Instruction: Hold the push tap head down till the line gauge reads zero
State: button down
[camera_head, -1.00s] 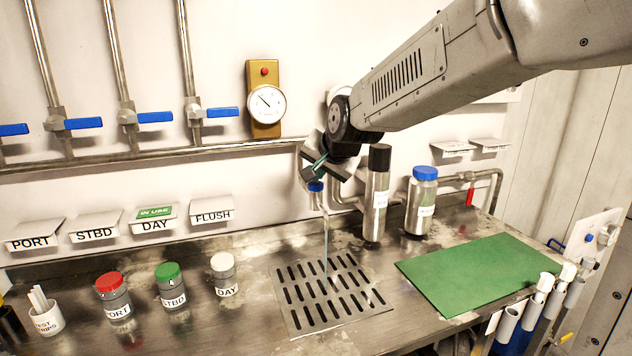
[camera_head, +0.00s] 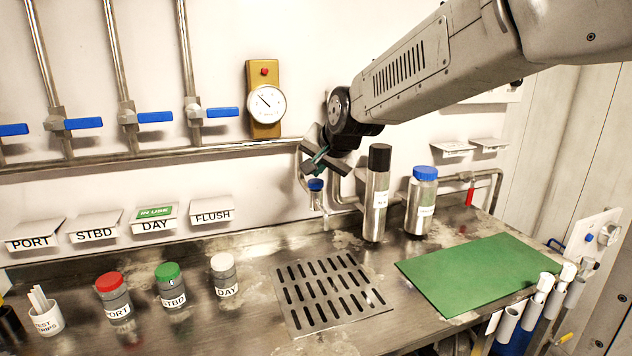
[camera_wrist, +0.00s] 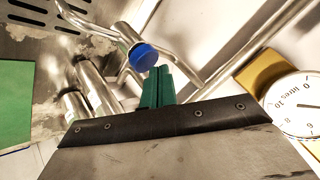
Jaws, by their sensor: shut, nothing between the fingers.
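The push tap's blue head (camera_head: 316,184) sits atop its metal spout above the drain grate. It also shows in the wrist view (camera_wrist: 144,57), just beyond my fingertips. My gripper (camera_head: 317,167) is shut and empty, its green fingers (camera_wrist: 157,86) together. The tips are right above the head, seemingly with a small gap. No water runs from the spout. The round line gauge (camera_head: 266,104) is on a brass plate on the wall, its needle pointing to the upper left; I cannot read its value. Part of its dial shows in the wrist view (camera_wrist: 296,104).
A black-capped bottle (camera_head: 377,196) and a blue-capped bottle (camera_head: 421,203) stand right of the tap. The slotted grate (camera_head: 330,318) is clear. A green mat (camera_head: 478,272) lies right; several labelled jars stand left. Blue-handled valves (camera_head: 222,112) line the wall.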

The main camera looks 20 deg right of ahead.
aim_at(318, 183)
jog(key=shift+r, duration=0.3)
jog(key=shift+r, duration=2.5)
jog(key=s+f+n+g, duration=0.1)
jog(key=s+f, duration=0.1)
jog(key=s+f+n+g, duration=0.1)
jog(key=f, duration=0.1)
jog(key=shift+s+f, duration=0.15)
jog(key=shift+s, duration=0.25)
jog(key=s+d+f+n+g, duration=0.1)
jog(key=s+f+n+g, duration=0.1)
jog(key=s, duration=0.9)
jog(key=s+d+f+n+g, duration=0.1)
jog(key=s+f+n+g, duration=0.1)
jog(key=s, duration=0.9)
jog(key=s+d+f+n+g+h, duration=0.1)
jog(key=s+f, duration=0.3)
jog(key=s, duration=0.7)
jog(key=shift+f+n+g, duration=0.3)
jog(key=shift+n+g, duration=0.1)
jog(key=shift+g, duration=0.1)
